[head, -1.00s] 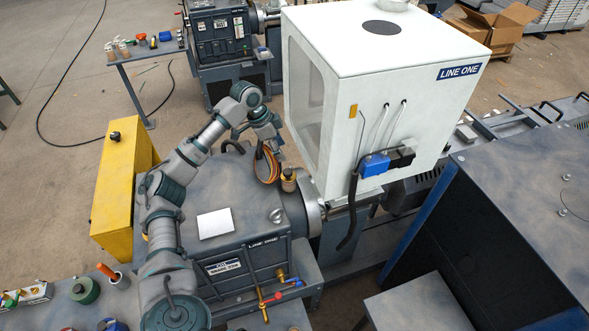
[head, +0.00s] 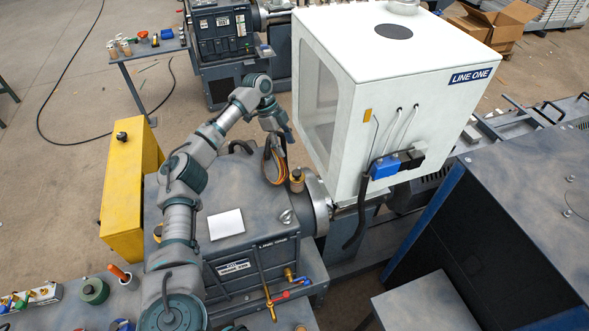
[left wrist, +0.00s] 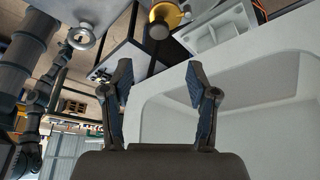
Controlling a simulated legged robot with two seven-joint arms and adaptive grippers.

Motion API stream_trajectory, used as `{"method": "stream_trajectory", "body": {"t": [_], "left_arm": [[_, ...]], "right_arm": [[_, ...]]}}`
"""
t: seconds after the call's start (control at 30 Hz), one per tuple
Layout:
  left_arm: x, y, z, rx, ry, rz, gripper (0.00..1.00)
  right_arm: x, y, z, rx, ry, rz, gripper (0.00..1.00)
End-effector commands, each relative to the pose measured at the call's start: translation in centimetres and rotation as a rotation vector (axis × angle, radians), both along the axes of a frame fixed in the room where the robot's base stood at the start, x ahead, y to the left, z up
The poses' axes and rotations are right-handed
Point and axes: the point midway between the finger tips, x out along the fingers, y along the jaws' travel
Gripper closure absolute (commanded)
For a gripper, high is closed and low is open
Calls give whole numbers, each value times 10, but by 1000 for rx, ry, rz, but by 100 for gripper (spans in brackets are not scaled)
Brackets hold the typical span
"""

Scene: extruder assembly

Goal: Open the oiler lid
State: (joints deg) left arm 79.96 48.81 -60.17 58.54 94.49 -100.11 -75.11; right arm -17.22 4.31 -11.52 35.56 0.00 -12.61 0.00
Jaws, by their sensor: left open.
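The oiler (head: 297,180) is a small brass-coloured cup with a darker top, standing on the right end of the grey machine (head: 255,215). A yellow round part with a dark knob (left wrist: 160,24) at the top of the left wrist view looks like the same oiler; I cannot tell clearly whether its lid is raised. My left gripper (head: 287,137) is above and behind the oiler in the head view, apart from it. Its two blue-padded fingers (left wrist: 159,80) are spread with nothing between them. My right gripper is not in view.
The white LINE ONE cabinet (head: 390,90) stands close to the right of the gripper. Orange cables (head: 270,166) loop just left of the oiler. A yellow box (head: 130,190) stands left of the machine. A white square (head: 226,224) lies on the machine's top.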

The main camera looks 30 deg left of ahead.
Motion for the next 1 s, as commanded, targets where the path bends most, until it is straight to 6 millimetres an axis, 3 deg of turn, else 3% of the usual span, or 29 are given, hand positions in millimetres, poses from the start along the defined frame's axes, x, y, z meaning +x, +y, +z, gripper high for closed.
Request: {"method": "stream_trajectory", "body": {"t": [0.3, 0.5, 0.9, 0.93, 1.0], "left_arm": [[1, -21, -70, -3, 2, 1, 41], [2, -33, -97, -4, 0, 2, 41], [3, -41, -105, -1, -2, 2, 41], [3, -41, -106, -1, -2, 2, 44], [3, -40, -106, -2, -2, 2, 61]], "right_arm": [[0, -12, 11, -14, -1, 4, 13], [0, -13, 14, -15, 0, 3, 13], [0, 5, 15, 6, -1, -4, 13], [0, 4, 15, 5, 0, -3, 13], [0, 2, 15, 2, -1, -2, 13]]}}
